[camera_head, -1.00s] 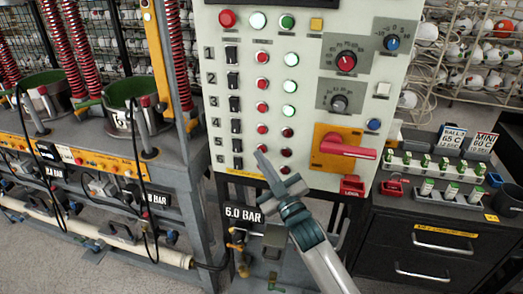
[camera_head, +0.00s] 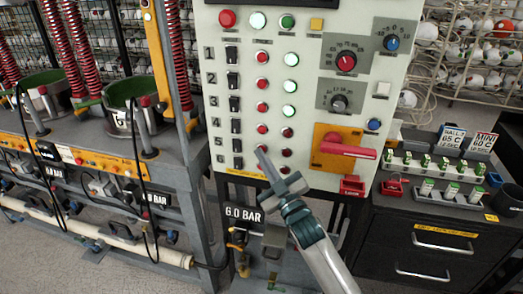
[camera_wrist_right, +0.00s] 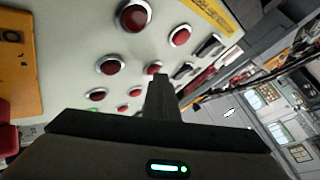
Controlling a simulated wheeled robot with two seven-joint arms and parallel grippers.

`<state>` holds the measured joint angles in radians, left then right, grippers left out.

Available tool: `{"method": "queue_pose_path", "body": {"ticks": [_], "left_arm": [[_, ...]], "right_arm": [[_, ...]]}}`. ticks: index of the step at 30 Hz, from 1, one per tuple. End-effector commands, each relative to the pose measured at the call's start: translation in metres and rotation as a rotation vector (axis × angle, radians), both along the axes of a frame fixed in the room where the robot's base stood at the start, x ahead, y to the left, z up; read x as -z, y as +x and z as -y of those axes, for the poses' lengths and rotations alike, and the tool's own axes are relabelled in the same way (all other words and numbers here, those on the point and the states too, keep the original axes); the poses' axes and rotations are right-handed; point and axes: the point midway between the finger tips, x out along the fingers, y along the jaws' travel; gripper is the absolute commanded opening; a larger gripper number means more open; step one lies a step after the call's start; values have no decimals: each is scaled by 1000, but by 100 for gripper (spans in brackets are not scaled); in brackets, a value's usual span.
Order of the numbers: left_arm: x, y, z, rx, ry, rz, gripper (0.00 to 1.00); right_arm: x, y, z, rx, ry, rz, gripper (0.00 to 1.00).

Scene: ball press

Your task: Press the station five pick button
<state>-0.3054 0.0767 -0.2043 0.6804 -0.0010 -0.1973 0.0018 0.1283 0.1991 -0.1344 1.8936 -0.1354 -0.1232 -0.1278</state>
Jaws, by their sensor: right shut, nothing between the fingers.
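The pale control panel (camera_head: 310,20) carries numbered rows, each with a black switch and two columns of round buttons or lamps. Row five has a black switch (camera_head: 237,145) and a dark red round one (camera_head: 286,153) in the right column. Its left-column red button is largely covered by my right gripper (camera_head: 262,153), which is shut and empty. In the right wrist view the shut fingers (camera_wrist_right: 160,82) point at the panel among red buttons, close to one red button (camera_wrist_right: 153,70). I cannot tell whether they touch it. My left gripper is not in view.
An orange plate with a red handle (camera_head: 346,149) sits right of the button columns. A red lockout piece (camera_head: 352,186) hangs below it. A yellow post (camera_head: 160,60) and press bench stand left; a dark cabinet (camera_head: 425,235) stands right.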

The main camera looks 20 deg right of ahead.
Motion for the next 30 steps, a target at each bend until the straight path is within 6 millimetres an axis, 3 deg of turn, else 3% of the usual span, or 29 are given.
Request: {"method": "queue_pose_path", "body": {"ticks": [30], "left_arm": [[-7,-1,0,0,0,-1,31]], "right_arm": [[0,-13,-9,0,-1,0,0]]}}
